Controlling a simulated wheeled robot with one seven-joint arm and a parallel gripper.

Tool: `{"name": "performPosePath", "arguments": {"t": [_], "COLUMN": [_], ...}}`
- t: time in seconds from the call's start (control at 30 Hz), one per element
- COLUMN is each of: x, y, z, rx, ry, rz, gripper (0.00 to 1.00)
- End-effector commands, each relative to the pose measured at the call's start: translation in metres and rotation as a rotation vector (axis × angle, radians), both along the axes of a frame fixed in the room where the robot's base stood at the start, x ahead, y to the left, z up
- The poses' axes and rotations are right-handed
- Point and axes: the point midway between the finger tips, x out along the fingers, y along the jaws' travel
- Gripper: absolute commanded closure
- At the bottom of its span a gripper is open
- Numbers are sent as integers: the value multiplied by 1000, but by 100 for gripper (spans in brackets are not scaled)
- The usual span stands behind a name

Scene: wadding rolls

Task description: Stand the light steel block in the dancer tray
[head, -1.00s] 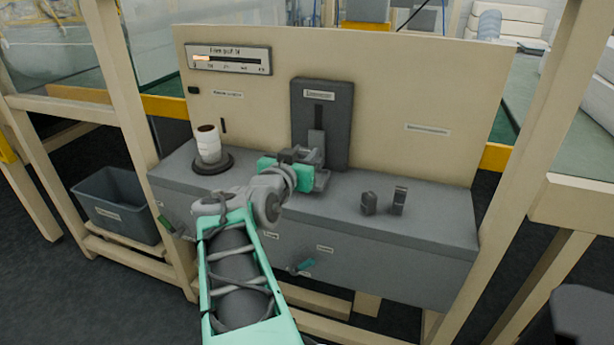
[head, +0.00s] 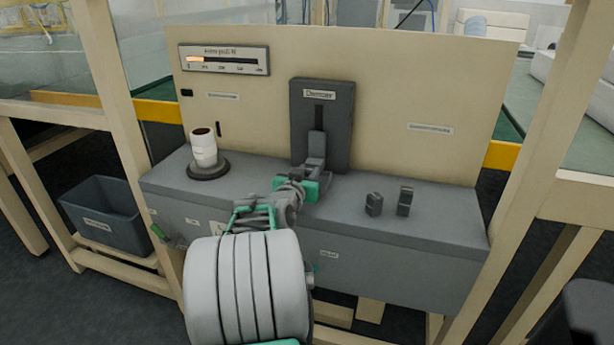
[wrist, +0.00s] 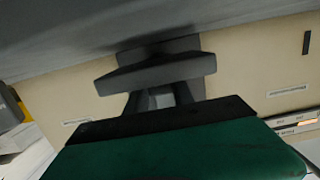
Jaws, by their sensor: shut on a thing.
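The dancer (head: 340,100) is a dark upright panel with a slot, fixed to the beige back board. A grey piece (head: 316,146) stands low at its slot; my gripper hides most of the tray area. My gripper (wrist: 160,92) is at the foot of the dancer, its two fingers shut on a light grey thing, apparently the light steel block (wrist: 160,98). Only a small part of it shows between the fingers. A wide dark bar (wrist: 155,73) crosses just beyond the fingers. I cannot tell whether the block touches the tray.
Two small dark blocks (head: 374,204) stand on the grey bench (head: 440,222), right of the dancer. A white roll (head: 204,150) stands on a round dark base at left. A gauge (head: 224,60) hangs above. A grey bin (head: 104,210) is at lower left. The bench's right end is clear.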

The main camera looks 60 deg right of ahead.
Motion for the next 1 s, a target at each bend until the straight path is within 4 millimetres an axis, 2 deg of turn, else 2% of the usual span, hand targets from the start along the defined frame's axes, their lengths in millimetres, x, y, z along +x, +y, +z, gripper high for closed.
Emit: {"name": "performPosePath", "arguments": {"t": [0.2, 0.23, 0.47, 0.8, 0.87, 1.0], "x": [0, 0, 0, 0, 0, -5], "y": [0, 0, 0, 3, 13, 46], "z": [-2, -2, -1, 4, 5, 11], "rx": [-3, 0, 0, 0, -1, -2], "ry": [-1, 0, 0, 0, -1, -1], "rz": [0, 0, 0, 1, 3, 5], "gripper": [100, 69, 50, 49, 49, 49]}}
